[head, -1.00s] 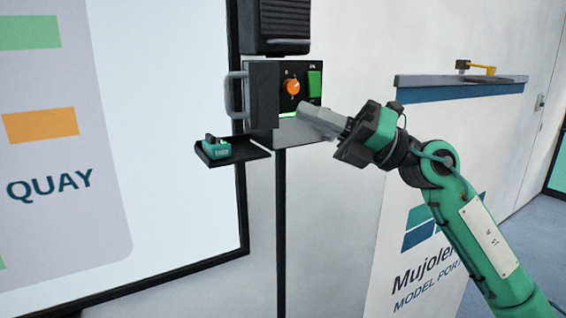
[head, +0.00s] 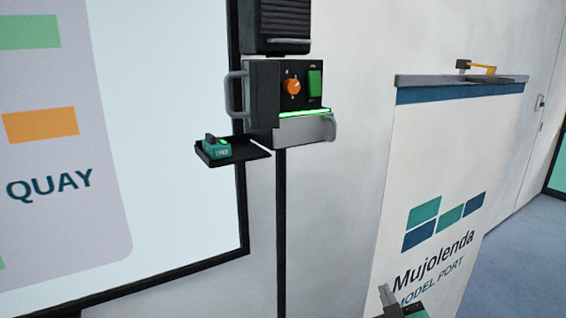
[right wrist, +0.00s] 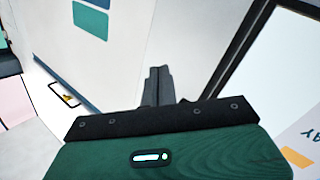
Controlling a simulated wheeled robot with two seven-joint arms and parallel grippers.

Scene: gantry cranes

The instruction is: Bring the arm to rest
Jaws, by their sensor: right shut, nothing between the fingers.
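My right gripper (head: 386,297) is low in the head view, in front of the lower part of the white Mujolenda banner stand, with only its tip and a bit of its green body showing. In the right wrist view its fingers (right wrist: 157,85) are together with nothing between them. It is well below and to the right of the black control box (head: 275,88) and touches nothing that I can see. My left gripper is in neither view.
The control box has an orange knob (head: 293,87), a green switch (head: 314,83) and a lit green strip (head: 303,113). A small black tray (head: 250,155) with a green block (head: 216,149) juts out at its left.

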